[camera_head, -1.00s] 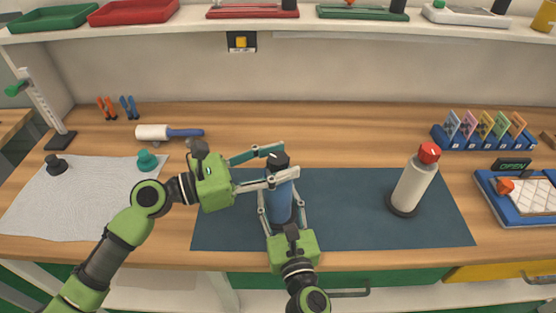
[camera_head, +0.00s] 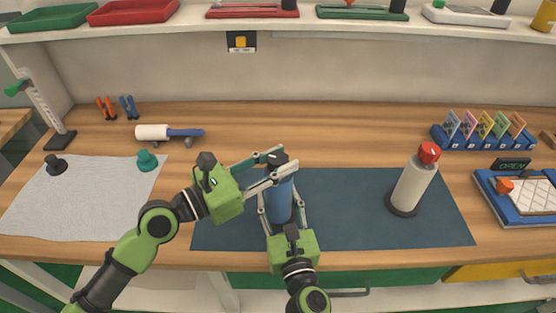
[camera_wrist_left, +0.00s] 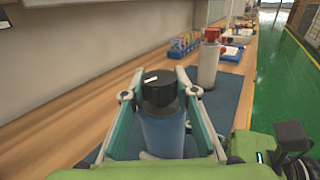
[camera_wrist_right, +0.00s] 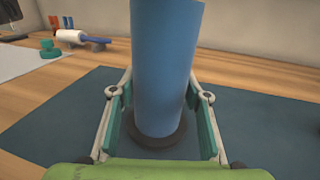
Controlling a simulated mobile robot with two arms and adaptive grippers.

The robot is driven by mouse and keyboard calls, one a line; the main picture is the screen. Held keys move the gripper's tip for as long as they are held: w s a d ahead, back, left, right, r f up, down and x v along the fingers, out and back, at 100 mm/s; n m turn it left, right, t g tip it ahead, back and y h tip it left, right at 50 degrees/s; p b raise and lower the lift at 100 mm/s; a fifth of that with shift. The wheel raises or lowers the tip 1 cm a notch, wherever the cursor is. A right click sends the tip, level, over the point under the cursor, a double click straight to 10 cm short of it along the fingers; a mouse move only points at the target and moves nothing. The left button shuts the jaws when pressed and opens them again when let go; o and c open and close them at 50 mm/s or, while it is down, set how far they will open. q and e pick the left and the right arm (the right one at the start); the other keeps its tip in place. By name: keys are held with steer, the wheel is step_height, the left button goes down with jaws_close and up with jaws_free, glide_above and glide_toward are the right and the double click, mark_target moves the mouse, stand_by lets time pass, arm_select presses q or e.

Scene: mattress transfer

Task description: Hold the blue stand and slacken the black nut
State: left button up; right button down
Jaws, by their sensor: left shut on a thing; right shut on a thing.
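The blue stand (camera_head: 279,205) is an upright blue cylinder on the dark blue mat. It also shows in the left wrist view (camera_wrist_left: 163,135) and, close up, in the right wrist view (camera_wrist_right: 163,70). The black nut (camera_head: 278,160) sits on its top, with a white mark showing in the left wrist view (camera_wrist_left: 158,88). My left gripper (camera_head: 277,163) comes from the left and is shut on the nut, a finger on each side. My right gripper (camera_head: 280,209) comes from the front and is shut around the stand's body. The fingers partly hide both parts.
A white cylinder with a red top (camera_head: 410,185) stands on the mat (camera_head: 345,215) to the right. A grey cloth (camera_head: 75,205) with a black and a teal knob lies left. A roller (camera_head: 168,132) lies behind. A blue tray (camera_head: 510,205) is far right.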

mark_target(273, 168)
arm_select(q)
steer(key=shift+s+d+n+t+y, duration=0.1)
steer(key=shift+d+n+t+y, duration=0.1)
steer(key=shift+n+t+y, duration=0.45)
steer(key=shift+r+n+t+y, duration=0.15)
steer(key=shift+n+t+y, duration=0.65)
steer(key=shift+t, duration=0.25)
steer(key=shift+n+t+y, duration=0.6)
steer(key=shift+n+y, duration=0.25)
steer(key=shift+y, duration=0.2)
steer(key=shift+a+t+y, duration=0.2)
steer(key=shift+t+y, duration=0.1)
steer(key=shift+y, duration=0.1)
steer(key=o, duration=1.1)
steer(key=shift+n, duration=0.3)
steer(key=shift+v, duration=3.6)
